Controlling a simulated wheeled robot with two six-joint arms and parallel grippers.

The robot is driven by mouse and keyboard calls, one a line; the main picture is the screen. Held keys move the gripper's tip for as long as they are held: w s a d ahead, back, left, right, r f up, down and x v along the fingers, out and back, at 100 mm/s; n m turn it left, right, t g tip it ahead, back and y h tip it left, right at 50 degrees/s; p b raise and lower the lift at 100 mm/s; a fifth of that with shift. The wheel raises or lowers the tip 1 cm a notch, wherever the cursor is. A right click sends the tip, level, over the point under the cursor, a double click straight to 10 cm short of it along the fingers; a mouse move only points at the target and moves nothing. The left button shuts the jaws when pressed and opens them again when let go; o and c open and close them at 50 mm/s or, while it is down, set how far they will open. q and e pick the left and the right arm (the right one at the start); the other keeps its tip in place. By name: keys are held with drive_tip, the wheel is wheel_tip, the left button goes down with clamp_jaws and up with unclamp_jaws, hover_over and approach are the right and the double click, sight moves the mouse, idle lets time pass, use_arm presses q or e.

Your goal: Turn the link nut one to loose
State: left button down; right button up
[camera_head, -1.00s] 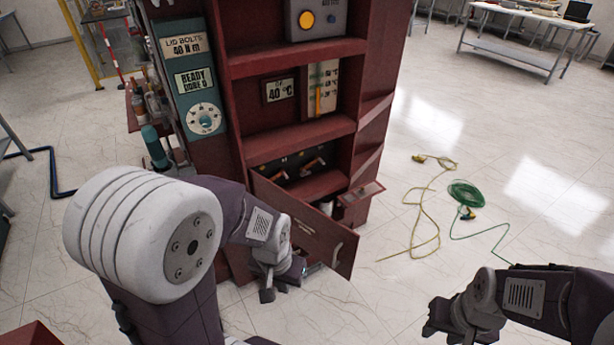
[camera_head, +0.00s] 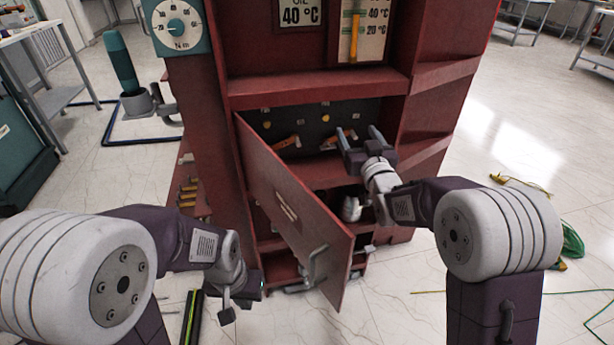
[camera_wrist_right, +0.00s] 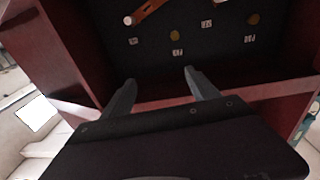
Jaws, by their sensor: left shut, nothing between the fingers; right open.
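The dark panel (camera_head: 310,120) inside the red cabinet's lower bay holds two orange links (camera_head: 287,142) (camera_head: 332,139) and small brass round parts (camera_head: 325,118). In the right wrist view, brass discs (camera_wrist_right: 175,35) (camera_wrist_right: 253,19) sit beside small white labels, with an orange link (camera_wrist_right: 150,8) at the top edge. I cannot tell which part is link nut one. My right gripper (camera_head: 361,136) is open at the bay's mouth, its fingers (camera_wrist_right: 159,80) pointing at the panel and apart from it. My left gripper (camera_head: 240,302) is shut and empty, low, left of the open door.
The red cabinet door (camera_head: 290,205) with a metal handle (camera_head: 316,265) hangs open in front of the bay's left part. A shelf edge (camera_head: 320,90) runs above the bay. A green hose (camera_head: 572,240) and yellow cable lie on the floor at right.

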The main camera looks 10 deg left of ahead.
drive_tip(key=g+y+b, duration=0.1)
drive_tip(key=b, duration=0.4)
approach(329, 149)
drive_tip(key=shift+n, duration=0.4)
drive_tip(key=b+x, duration=0.2)
drive_tip(key=x, duration=0.6)
drive_tip(key=shift+w+a, duration=0.1)
drive_tip(key=shift+w, duration=0.1)
use_arm(q)
wheel_tip(329, 149, down, 11)
drive_tip(key=shift+r, duration=0.1)
use_arm(e)
drive_tip(key=c, duration=1.4)
drive_tip(key=shift+o, duration=0.2)
